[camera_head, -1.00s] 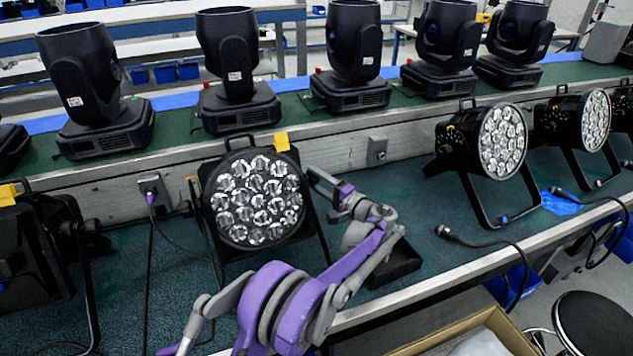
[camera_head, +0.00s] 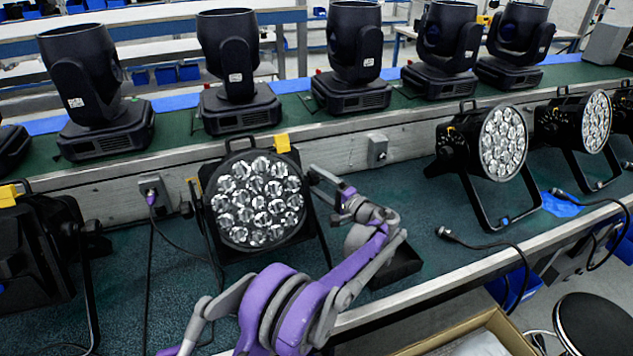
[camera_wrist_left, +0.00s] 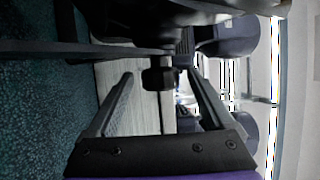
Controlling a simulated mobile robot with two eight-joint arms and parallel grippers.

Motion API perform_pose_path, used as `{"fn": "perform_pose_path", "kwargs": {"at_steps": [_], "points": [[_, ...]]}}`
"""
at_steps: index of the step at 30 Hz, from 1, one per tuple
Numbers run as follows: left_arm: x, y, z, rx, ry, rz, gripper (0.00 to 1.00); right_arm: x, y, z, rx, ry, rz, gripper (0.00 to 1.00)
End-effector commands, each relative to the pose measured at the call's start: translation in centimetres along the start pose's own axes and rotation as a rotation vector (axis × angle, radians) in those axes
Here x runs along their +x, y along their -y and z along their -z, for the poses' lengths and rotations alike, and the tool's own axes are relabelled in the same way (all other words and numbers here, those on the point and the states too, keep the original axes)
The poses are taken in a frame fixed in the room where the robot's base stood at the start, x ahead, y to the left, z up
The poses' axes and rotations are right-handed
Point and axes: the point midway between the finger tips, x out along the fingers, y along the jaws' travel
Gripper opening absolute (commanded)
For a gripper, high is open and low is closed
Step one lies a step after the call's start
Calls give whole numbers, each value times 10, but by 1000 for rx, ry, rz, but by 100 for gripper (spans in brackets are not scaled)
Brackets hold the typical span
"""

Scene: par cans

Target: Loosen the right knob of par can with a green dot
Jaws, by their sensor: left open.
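A black par can (camera_head: 257,200) with a round face of clear lenses stands on the dark green mat at the centre. I cannot make out a green dot on it. My left gripper (camera_head: 322,178) is at the right side of this par can. In the left wrist view, a dark knob (camera_wrist_left: 158,78) on the side of a black body sits between the open fingertips of my left gripper (camera_wrist_left: 160,92), with gaps on both sides. In the head view, this knob is too small to tell apart from the gripper. My right gripper is out of view.
Several moving heads (camera_head: 232,75) line the raised back shelf. A cable with a connector (camera_head: 446,233) lies right of my arm.

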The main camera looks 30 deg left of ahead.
Motion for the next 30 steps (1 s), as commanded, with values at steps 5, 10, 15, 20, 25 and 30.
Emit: {"fn": "perform_pose_path", "kwargs": {"at_steps": [5,10,15,20,25,30], "points": [[-31,0,1,-1,-5,-1,86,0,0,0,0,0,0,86],[-66,0,1,0,-4,-1,86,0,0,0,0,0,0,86],[-91,0,0,0,-2,-1,86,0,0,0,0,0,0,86],[-102,0,0,0,0,-1,86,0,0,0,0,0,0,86],[-102,0,0,0,0,0,86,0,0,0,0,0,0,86],[-102,0,0,0,0,0,86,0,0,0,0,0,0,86]]}}
